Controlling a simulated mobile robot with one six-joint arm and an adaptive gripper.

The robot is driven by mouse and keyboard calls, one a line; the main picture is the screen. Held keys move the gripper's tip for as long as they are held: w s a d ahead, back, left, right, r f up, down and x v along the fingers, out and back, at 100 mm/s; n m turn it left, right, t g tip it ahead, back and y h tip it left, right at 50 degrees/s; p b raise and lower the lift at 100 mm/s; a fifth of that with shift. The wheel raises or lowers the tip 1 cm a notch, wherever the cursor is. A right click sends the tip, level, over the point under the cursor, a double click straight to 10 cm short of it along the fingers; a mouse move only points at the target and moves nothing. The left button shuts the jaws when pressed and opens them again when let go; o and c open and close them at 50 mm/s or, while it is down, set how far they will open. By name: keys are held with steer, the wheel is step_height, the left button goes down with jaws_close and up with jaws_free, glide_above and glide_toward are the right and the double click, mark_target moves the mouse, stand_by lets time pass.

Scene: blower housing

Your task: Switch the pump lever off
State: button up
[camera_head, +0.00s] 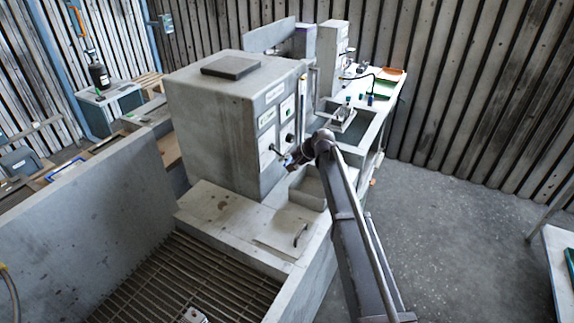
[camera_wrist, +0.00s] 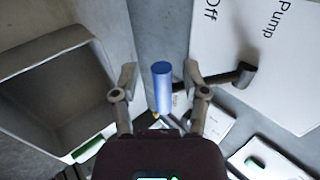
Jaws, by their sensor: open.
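The pump lever shows in the wrist view as a blue cylindrical handle (camera_wrist: 162,88) on a dark rod, which runs right to a dark pivot (camera_wrist: 245,74) on a white panel (camera_wrist: 275,80). The panel reads "Pump" and "Off", turned sideways. My gripper (camera_wrist: 160,73) is open, with one finger on each side of the blue handle. Small gaps show between handle and fingers; depth is hard to judge.
A grey open bin (camera_wrist: 60,88) lies left of the gripper in the wrist view. In the head view a ledge with a handled lid (camera_head: 285,232) lies below the housing, beside a floor grating (camera_head: 180,280). Open concrete floor (camera_head: 450,160) is to the right.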

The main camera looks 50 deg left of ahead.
steer(key=w+d+r+p, duration=0.5)
steer(key=d+r+p, duration=0.3)
steer(key=d, duration=0.4)
steer(key=shift+r, duration=0.25)
stand_by(1.8)
stand_by(0.7)
steer(key=w+d+f+m+t+h+b, duration=0.1)
steer(key=w+d+f, duration=0.15)
steer(key=d, duration=1.05)
steer(key=w+d+f+t+h+b, duration=0.15)
steer(key=w+d, duration=0.25)
steer(key=d, duration=0.9)
steer(key=w+d+f+m+t+h, duration=0.1)
steer(key=w+d+f, duration=0.2)
steer(key=d, duration=1)
steer(key=s+d+f+m+h+b, duration=0.1)
steer(key=s+d, duration=0.2)
steer(key=d, duration=0.8)
steer(key=s+d+f+h+b, duration=0.1)
steer(key=s+d, duration=0.3)
steer(key=d, duration=0.7)
steer(key=s+d+f+m+h+b, duration=0.1)
steer(key=s+d, duration=0.3)
steer(key=d, duration=0.7)
steer(key=shift+d+f+m+h, duration=0.3)
steer(key=shift+f+h, duration=0.15)
steer(key=shift+h, duration=0.2)
steer(key=shift+a, duration=0.15)
